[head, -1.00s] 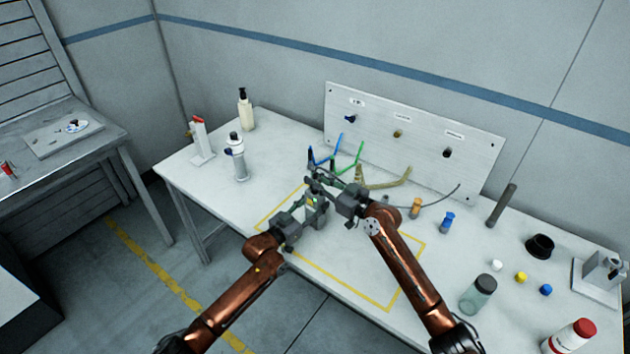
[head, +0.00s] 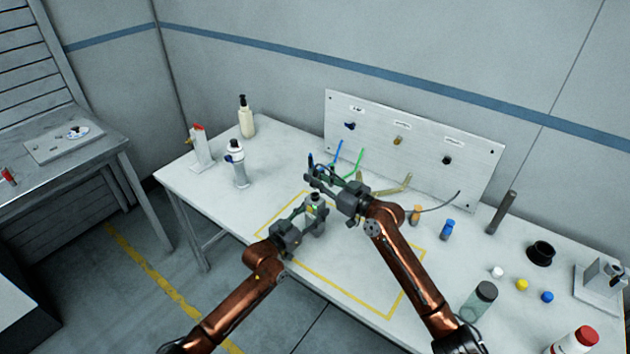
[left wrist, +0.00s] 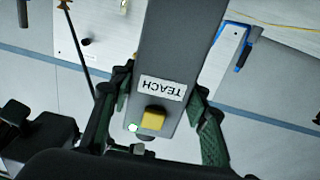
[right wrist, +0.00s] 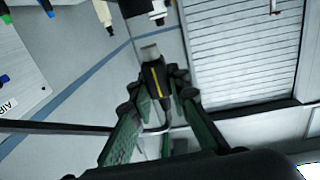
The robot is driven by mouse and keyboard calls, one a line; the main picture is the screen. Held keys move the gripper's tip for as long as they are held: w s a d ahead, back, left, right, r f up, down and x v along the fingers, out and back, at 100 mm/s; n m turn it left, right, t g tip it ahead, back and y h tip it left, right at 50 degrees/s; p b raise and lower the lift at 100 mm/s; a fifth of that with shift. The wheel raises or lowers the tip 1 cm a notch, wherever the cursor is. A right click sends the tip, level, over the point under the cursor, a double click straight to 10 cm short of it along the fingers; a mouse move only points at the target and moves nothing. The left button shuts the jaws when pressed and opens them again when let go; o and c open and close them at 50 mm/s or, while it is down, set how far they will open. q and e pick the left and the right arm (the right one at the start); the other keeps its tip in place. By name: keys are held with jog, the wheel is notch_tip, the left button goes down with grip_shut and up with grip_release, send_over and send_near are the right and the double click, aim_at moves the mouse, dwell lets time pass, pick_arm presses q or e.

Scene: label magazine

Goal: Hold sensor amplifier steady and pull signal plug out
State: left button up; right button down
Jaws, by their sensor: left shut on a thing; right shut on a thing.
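The sensor amplifier (left wrist: 178,55) is a grey box with a TEACH label, a yellow button and a lit green lamp in the left wrist view. My left gripper (head: 313,209) is shut on its sides and holds it above the table; it also shows in the head view (head: 315,222). The signal plug (right wrist: 156,80) is black with a yellow stripe and a bare metal tip in the right wrist view. My right gripper (head: 314,180) is shut on it, above and apart from the amplifier. In the head view the plug is too small to make out.
A white panel (head: 470,170) with labelled ports stands at the table's back. The yellow-outlined area is mostly clear.

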jog(key=shift+r, duration=0.35)
pick_arm(q)
jog(key=o, duration=1.5)
jog(key=shift+c, duration=0.2)
